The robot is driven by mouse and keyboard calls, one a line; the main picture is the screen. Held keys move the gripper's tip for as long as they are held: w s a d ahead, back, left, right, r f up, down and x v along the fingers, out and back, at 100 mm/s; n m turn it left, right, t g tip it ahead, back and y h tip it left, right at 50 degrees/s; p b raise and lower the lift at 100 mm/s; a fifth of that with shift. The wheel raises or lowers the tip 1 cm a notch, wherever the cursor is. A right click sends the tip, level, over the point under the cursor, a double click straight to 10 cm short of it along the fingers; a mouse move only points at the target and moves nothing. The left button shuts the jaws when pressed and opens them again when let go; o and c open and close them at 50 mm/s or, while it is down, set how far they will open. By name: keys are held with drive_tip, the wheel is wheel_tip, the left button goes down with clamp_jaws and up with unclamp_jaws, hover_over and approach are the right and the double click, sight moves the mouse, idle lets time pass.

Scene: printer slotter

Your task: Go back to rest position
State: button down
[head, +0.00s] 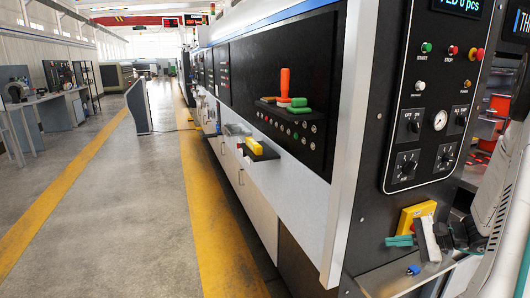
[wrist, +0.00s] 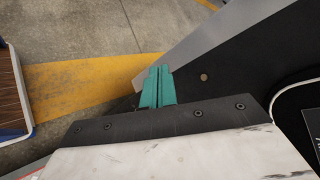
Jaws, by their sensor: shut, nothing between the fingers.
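My gripper (head: 399,241) is at the lower right of the head view, in front of the dark machine side below the control panel. Its teal fingers are shut against each other with nothing between them. In the wrist view my gripper (wrist: 157,84) points away over the floor, its two teal fingers side by side. My white arm runs in from the right edge of the head view. A yellow block (head: 416,214) shows just behind and above the fingers; I cannot tell whether they touch it.
The control panel (head: 440,100) with buttons and knobs stands above my gripper. A small blue part (head: 413,269) lies on the ledge below. Orange and green items (head: 284,100) and a yellow block (head: 254,146) sit along the long machine. The aisle floor (head: 100,220) at left is clear.

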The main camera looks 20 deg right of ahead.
drive_tip(key=s+a+r+n+g+h, duration=0.2)
drive_tip(key=s+a+r+n, duration=0.3)
drive_tip(key=a, duration=0.4)
drive_tip(key=s+a+r+n+g+h, duration=0.3)
drive_tip(key=s+a+r+n, duration=0.3)
drive_tip(key=a, duration=0.3)
drive_tip(key=s+a+r+n+g+h, duration=0.2)
drive_tip(key=s+a+r+n+h, duration=0.2)
drive_tip(key=a, duration=0.5)
wheel_tip(320, 180, up, 2)
drive_tip(key=shift+s+a+r+n+g, duration=0.1)
drive_tip(key=shift+s+a+n+g, duration=0.25)
drive_tip(key=shift+s+n, duration=0.6)
drive_tip(key=shift+s+d+m, duration=0.15)
drive_tip(key=shift+s+m, duration=0.05)
drive_tip(key=shift+m, duration=0.05)
